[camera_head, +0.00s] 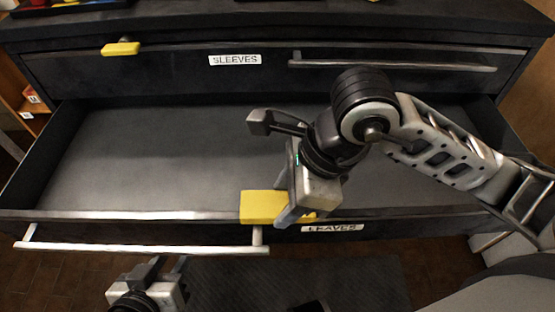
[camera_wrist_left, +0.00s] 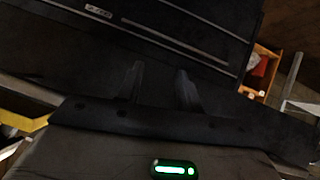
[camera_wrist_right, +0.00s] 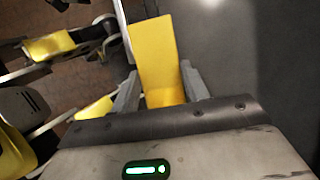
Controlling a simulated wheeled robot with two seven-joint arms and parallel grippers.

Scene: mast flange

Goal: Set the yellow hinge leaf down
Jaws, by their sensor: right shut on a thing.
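The yellow hinge leaf (camera_head: 262,206) is a flat yellow block. My right gripper (camera_head: 292,205) is shut on it, and the leaf sticks out beyond the fingers. In the head view the leaf overlaps the front rim of the open LEAVES drawer (camera_head: 120,215); its height above the rim is hard to tell. In the right wrist view the leaf (camera_wrist_right: 156,50) sits between both fingers (camera_wrist_right: 157,92), with the grey drawer floor to its right. My left gripper (camera_head: 158,275) is open and empty below the drawer front; its spread fingers show in the left wrist view (camera_wrist_left: 160,83).
The drawer floor (camera_head: 150,150) looks bare, with wide free room on the left. The SLEEVES drawer (camera_head: 235,60) above is closed; a yellow piece (camera_head: 121,48) projects from its front at the left. The drawer's long handle (camera_head: 140,249) juts out in front.

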